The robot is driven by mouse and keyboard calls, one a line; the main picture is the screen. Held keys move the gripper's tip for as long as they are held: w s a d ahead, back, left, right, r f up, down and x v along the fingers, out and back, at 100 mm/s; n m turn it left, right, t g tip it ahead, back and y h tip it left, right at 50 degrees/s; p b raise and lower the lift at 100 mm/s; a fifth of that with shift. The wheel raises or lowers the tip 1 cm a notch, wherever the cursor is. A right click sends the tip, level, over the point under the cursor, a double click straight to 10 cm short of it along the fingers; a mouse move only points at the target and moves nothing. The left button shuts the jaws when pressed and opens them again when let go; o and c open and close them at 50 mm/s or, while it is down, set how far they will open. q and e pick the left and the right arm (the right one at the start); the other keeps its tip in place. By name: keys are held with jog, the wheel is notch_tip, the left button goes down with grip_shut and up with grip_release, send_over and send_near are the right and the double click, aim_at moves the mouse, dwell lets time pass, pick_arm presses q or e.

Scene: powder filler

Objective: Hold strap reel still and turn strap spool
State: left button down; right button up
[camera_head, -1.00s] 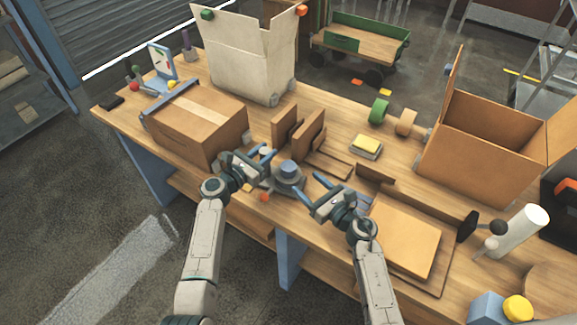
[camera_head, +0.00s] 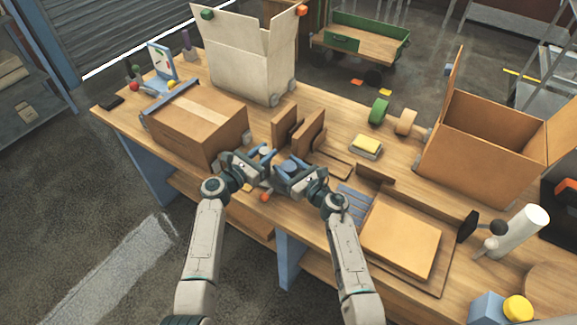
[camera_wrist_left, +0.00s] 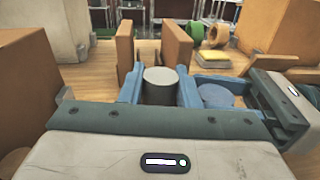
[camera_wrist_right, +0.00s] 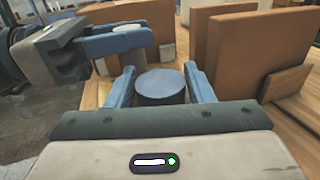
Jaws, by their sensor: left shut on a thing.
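A short grey cylinder (camera_wrist_left: 160,86), likely the strap reel's post, stands between the fingers of my left gripper (camera_wrist_left: 160,90), which is shut on it. A round blue-grey knob (camera_wrist_right: 160,86), likely the strap spool's top, sits between the fingers of my right gripper (camera_wrist_right: 160,88). The right fingers are spread on either side of the knob and look open. In the head view my left gripper (camera_head: 262,157) and right gripper (camera_head: 287,169) are side by side at the table's near edge. The lower parts of reel and spool are mostly hidden by the grippers.
A closed carton (camera_head: 200,125) stands left of the grippers. Upright brown boards (camera_head: 300,130) stand just behind them. A flat brown box (camera_head: 400,238) lies to the right, and an open carton (camera_head: 485,150) is further right. A yellow-topped sponge (camera_head: 367,143) lies behind.

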jog(key=c, duration=0.5)
jog(key=shift+m+t+h, duration=0.7)
jog(key=shift+m+h, duration=0.1)
jog(key=shift+h, duration=0.2)
jog(key=shift+c, duration=0.2)
jog(key=o, duration=1)
jog(key=shift+c, duration=0.2)
jog(key=v, duration=1.2)
